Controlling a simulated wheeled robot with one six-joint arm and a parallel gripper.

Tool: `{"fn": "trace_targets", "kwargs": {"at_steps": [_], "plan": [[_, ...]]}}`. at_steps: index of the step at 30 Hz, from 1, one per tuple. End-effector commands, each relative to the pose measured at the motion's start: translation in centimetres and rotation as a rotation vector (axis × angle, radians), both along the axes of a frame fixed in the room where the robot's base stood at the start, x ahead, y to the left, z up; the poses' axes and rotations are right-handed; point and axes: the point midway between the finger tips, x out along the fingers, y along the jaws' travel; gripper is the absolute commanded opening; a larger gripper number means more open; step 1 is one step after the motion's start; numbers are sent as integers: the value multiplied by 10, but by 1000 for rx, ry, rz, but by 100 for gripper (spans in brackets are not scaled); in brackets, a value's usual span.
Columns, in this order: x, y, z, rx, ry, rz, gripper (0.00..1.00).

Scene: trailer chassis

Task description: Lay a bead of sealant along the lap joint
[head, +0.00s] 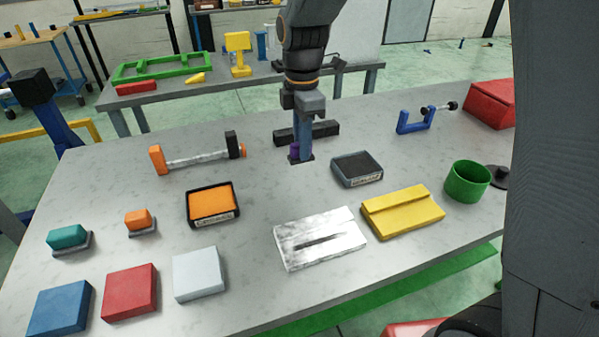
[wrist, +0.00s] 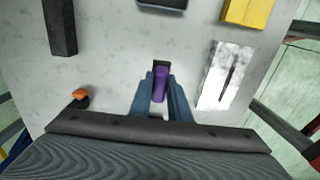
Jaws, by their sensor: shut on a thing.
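My gripper (head: 301,156) is above the middle of the table, behind the plates, pointing down. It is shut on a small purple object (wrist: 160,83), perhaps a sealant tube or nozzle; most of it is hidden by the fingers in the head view. A silver metal plate (head: 340,222) with a raised overlapping strip lies in front and slightly right of my gripper, with a dark streak along it. It also shows in the wrist view (wrist: 212,84), right of my gripper and apart from it. A yellow stepped plate (head: 402,212) lies right of it. I cannot tell which one is the named lap joint.
An orange-filled tray (head: 212,204), a clamp (head: 197,159) and coloured blocks lie left. A green cup (head: 467,181), a blue clamp (head: 425,120) and a red box (head: 490,103) stand right.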

Motion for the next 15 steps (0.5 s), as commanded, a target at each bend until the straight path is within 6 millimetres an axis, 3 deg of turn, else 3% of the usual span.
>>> {"fn": "trace_targets", "kwargs": {"at_steps": [10,15], "plan": [[-2,0,-47,-1,4,1,0],[-1,0,-61,-1,2,0,0]]}}
